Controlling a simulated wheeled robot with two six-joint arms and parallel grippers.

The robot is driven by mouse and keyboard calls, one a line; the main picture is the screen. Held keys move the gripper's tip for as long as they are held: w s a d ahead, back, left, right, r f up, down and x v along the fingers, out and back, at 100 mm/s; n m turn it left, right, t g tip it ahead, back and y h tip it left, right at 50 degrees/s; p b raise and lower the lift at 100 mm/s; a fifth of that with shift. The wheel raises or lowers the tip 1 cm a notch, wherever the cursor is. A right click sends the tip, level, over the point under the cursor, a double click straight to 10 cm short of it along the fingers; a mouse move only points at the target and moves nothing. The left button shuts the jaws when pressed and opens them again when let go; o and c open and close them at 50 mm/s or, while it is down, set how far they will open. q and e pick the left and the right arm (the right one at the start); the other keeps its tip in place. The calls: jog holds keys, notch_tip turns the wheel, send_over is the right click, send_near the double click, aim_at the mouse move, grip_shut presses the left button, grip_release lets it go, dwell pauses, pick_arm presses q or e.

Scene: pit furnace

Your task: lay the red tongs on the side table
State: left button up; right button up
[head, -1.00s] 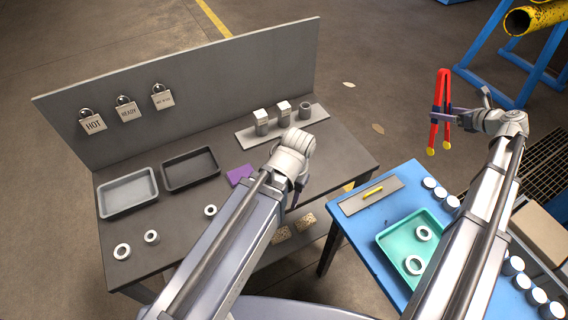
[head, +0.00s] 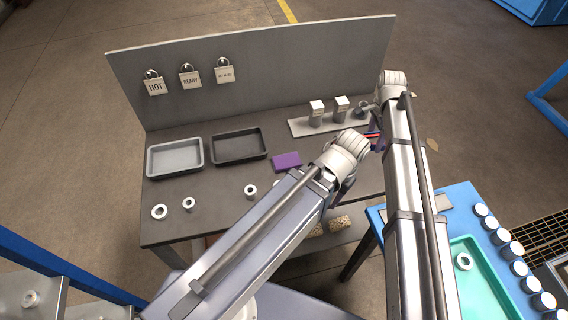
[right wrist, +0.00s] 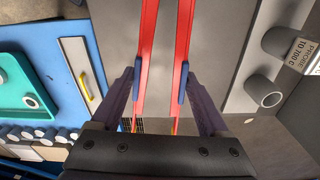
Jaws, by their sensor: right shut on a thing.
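The red tongs (right wrist: 148,55) run as two long red arms between the fingers of my right gripper (right wrist: 160,82) in the right wrist view. That gripper is shut on them, and grey surface lies behind them. In the head view only a sliver of the tongs (head: 372,135) shows, beside my right wrist over the right end of the grey bench. The blue side table (head: 462,196) is at the lower right, partly hidden by my right arm. My left gripper (head: 338,192) is over the bench front, mostly hidden by its own wrist.
The grey bench (head: 215,215) holds a light tray (head: 174,173), a dark tray (head: 239,159), a purple block (head: 286,162), rings and a rack with posts (head: 300,127). The blue table bears a teal tray (head: 483,290), several white-topped cylinders and a yellow-handled plate (right wrist: 70,55).

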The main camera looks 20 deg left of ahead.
jog(key=shift+s+a+n+t+h, duration=0.15)
jog(key=shift+s+a+n, duration=0.15)
jog(key=shift+a, duration=0.3)
jog(key=shift+s+a+n+t+h, duration=0.2)
jog(key=shift+a+n, duration=0.2)
jog(key=shift+a, duration=0.15)
notch_tip(320, 180, down, 10)
jog(key=b, duration=1)
jog(key=shift+f, duration=0.15)
jog(key=shift+o, duration=1.3)
jog(key=o, duration=0.3)
